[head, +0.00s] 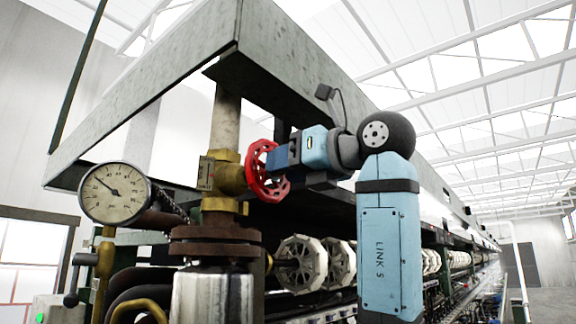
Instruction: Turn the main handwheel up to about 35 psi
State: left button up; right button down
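The main handwheel (254,169) is red and spoked, and stands edge-on to me on a brass valve. The wrist and wheel overlap, so I cannot tell whether the fingers are closed on the rim. A round pressure gauge (116,193) with a pale dial is at the left. Its dark needle points to the upper left; the numbers are too small to read.
The brass valve body (229,178) sits on a vertical pipe (225,118) above a rusty flange (214,240). A grey steel beam frame (290,62) overhangs the wheel and my wrist. Pale slatted reels (301,263) stand below. Pipes crowd the lower left.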

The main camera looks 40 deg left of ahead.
pick_arm(q)
jog(key=shift+d, duration=0.1)
jog(key=d, duration=0.7)
jog(key=shift+w+p, duration=0.3)
jog(key=shift+w, duration=0.1)
jog(key=shift+a, duration=0.15)
